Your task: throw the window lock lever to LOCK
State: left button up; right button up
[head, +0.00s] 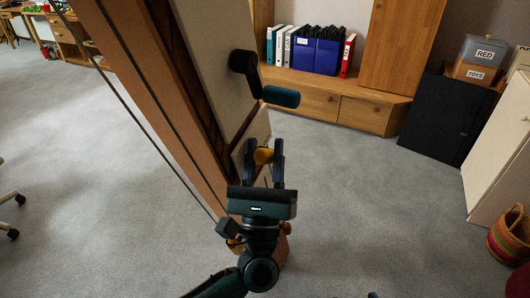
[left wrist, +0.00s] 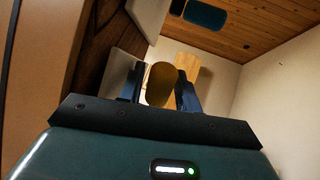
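The lever's base and any LOCK marking are hidden or too small to read.
A dark crank handle with a teal grip (head: 281,97) sticks out above my left gripper. A slanted timber post (head: 160,100) stands close on the left. A wooden cabinet (head: 365,113) with binders and a black box (head: 450,118) stand behind.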

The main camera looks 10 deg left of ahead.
aim_at(268, 150)
pick_arm(q)
grip_shut()
pick_arm(e)
jog(key=shift+r, duration=0.1)
